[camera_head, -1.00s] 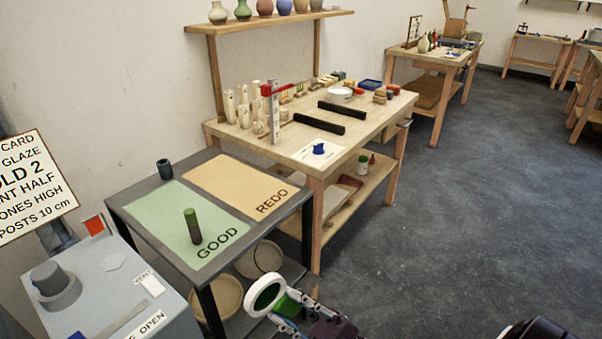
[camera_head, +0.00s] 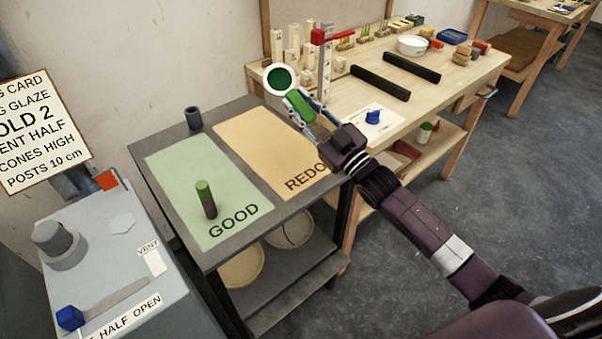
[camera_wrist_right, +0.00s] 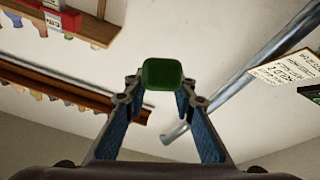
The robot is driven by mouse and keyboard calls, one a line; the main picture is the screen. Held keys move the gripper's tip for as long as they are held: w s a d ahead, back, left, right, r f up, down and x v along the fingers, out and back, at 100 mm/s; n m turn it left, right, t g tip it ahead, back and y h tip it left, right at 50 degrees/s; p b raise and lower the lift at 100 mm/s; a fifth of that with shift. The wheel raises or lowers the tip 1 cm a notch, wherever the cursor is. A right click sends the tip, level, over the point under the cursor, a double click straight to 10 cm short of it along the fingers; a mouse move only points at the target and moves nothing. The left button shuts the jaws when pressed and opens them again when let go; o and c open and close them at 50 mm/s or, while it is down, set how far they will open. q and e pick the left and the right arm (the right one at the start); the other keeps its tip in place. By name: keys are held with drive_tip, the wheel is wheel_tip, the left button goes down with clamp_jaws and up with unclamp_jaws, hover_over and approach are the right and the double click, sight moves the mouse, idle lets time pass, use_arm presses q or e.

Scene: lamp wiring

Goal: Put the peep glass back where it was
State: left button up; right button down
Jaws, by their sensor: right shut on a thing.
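The peep glass (camera_head: 268,77) has a round white rim, a dark green lens and a green handle (camera_head: 299,105). My right gripper (camera_head: 306,112) is shut on the handle and holds the peep glass up, lens end forward. In the head view it appears over the far end of the tan REDO mat and the near left corner of the wooden bench. In the right wrist view the green handle end (camera_wrist_right: 163,73) sits between the fingertips; the lens is hidden there. My left gripper is not in view.
A grey table holds the green GOOD mat (camera_head: 172,175) with a dark green cylinder (camera_head: 206,200), the REDO mat (camera_head: 255,145) and a dark cup (camera_head: 194,118). A grey kiln (camera_head: 105,240) is front left.

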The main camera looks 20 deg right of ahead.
sight(290, 99)
drive_tip(key=w+g, duration=0.1)
drive_tip(key=w+r+m+h, duration=0.1)
drive_tip(key=w, duration=0.1)
drive_tip(key=w+m+g+h, duration=0.1)
drive_tip(key=shift+w+r+g, duration=0.2)
drive_tip(key=shift+r+g, duration=0.05)
drive_tip(key=shift+g, duration=0.05)
drive_tip(key=shift+w+a+r+m+g+h, duration=0.1)
drive_tip(key=shift+w+a+m+g+h, duration=0.2)
drive_tip(key=shift+m+g+h, duration=0.15)
drive_tip(key=shift+w+a+m+g, duration=0.1)
drive_tip(key=shift+a+m+g, duration=0.1)
drive_tip(key=shift+m+g, duration=0.2)
drive_tip(key=shift+a+g, duration=0.3)
drive_tip(key=shift+g, duration=0.25)
drive_tip(key=shift+s+a+f+m+g+h, duration=0.15)
drive_tip(key=shift+s+f+m+g+h, duration=0.1)
drive_tip(key=shift+s+g, duration=0.15)
drive_tip(key=shift+s+a+f+g, duration=0.1)
drive_tip(key=shift+s+g, duration=0.15)
drive_tip(key=shift+s, duration=0.3)
drive_tip(key=shift+s+a+f+g, duration=0.1)
drive_tip(key=shift+s+g, duration=0.15)
drive_tip(key=shift+s, duration=0.25)
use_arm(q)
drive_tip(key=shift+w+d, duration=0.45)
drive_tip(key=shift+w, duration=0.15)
use_arm(e)
drive_tip(key=shift+f, duration=0.15)
